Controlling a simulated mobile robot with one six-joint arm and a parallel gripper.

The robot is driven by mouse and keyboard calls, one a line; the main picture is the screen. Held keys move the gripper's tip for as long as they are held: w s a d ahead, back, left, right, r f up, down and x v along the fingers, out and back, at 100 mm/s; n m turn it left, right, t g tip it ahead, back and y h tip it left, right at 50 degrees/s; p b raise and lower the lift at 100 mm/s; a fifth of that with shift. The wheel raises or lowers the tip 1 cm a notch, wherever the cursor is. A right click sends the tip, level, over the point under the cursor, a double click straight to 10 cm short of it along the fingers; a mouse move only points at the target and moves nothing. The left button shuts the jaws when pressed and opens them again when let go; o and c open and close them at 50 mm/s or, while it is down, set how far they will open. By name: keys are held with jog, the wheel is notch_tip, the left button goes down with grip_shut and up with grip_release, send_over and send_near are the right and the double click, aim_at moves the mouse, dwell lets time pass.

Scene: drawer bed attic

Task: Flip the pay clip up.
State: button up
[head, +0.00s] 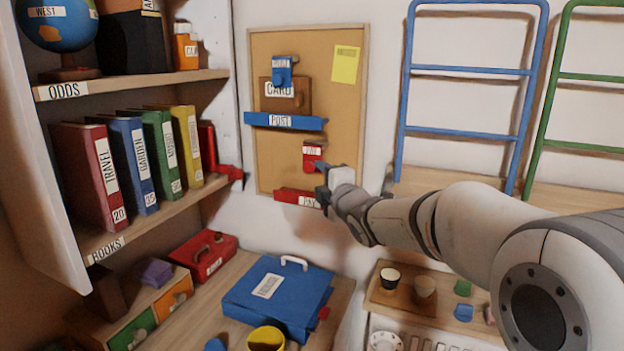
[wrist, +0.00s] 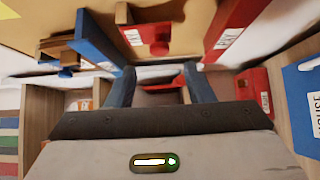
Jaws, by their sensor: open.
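The red pay clip (head: 311,154) is fixed on the lower right of the cork board, with a white label on its face. In the wrist view the clip (wrist: 156,40) is above the gap between my fingers, and a red part sticks out from it. My gripper (head: 324,186) is open, just below and right of the clip in the head view. In the wrist view my gripper (wrist: 161,82) has its two fingers spread, with nothing held. I cannot tell whether the fingers touch the clip. My gripper hides part of the clip's lower right side.
A red ledge labelled PAY (head: 292,195) is below the clip, close to my gripper. Bookshelves stand left; a blue case (head: 262,305) lies below.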

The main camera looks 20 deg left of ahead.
aim_at(309, 168)
jog(key=p+x, duration=0.1)
jog(key=x, duration=0.6)
jog(key=shift+w, duration=0.15)
jog(key=shift+c, duration=0.6)
